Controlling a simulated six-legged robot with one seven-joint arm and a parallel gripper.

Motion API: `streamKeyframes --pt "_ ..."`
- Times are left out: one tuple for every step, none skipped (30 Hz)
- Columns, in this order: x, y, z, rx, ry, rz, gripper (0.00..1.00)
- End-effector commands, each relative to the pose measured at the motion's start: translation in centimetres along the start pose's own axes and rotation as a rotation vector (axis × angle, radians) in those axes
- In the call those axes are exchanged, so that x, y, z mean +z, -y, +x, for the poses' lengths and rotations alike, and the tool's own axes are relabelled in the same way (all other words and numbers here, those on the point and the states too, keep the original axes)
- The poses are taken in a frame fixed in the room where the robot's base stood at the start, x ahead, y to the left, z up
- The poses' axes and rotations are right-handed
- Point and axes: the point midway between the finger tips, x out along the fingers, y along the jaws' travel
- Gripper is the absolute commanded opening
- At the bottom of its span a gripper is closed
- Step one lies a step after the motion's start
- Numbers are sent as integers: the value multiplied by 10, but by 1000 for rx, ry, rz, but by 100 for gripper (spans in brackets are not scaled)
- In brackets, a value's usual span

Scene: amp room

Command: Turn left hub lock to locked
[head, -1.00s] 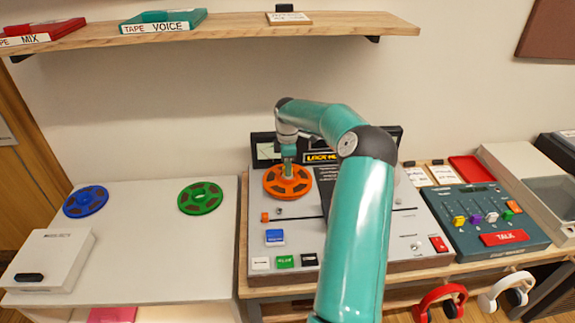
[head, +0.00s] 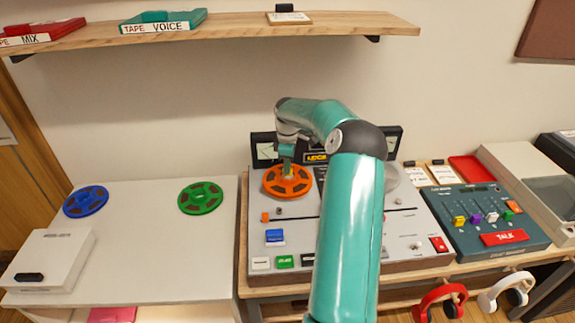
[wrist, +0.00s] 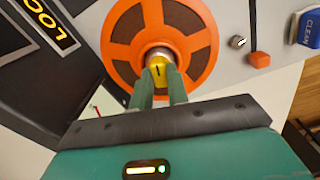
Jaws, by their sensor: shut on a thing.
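The left hub lock (wrist: 159,72) is a small knob with a yellow top and a dark mark, at the centre of the orange reel (wrist: 121,49). The orange reel (head: 288,182) lies on the left side of the tape deck (head: 410,225). My gripper (wrist: 161,78) is shut on the hub lock, with one finger on each side of it. In the head view my gripper (head: 287,165) comes down on the reel's middle and hides the lock.
A white table (head: 150,250) at left holds a blue reel (head: 86,201), a green reel (head: 200,197) and a white box (head: 52,262). A wooden shelf (head: 230,27) runs above. A teal mixer (head: 487,218) stands to the right, with headphones (head: 440,300) below.

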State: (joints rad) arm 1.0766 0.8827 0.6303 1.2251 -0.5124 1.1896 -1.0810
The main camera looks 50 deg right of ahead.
Motion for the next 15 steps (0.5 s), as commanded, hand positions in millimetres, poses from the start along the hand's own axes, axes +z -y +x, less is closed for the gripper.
streamKeyframes --pt "0 0 -1 3 3 38 0" --pt "0 0 -1 2 3 63 0" --pt "0 0 -2 3 4 100 0" --pt "0 0 -2 2 3 129 0" --pt "0 0 -2 3 4 157 0" --pt "0 0 -1 2 3 195 0" --pt "0 0 -1 3 3 224 0" --pt "0 0 -1 3 2 253 0" --pt "0 0 -1 3 2 290 0" --pt "0 0 -2 3 2 319 0" --pt "0 0 -2 4 2 348 0" --pt "0 0 -2 3 2 386 0" --pt "0 0 -2 3 2 415 0" --pt "0 0 -2 3 2 443 0" --pt "0 0 -1 3 2 480 0"
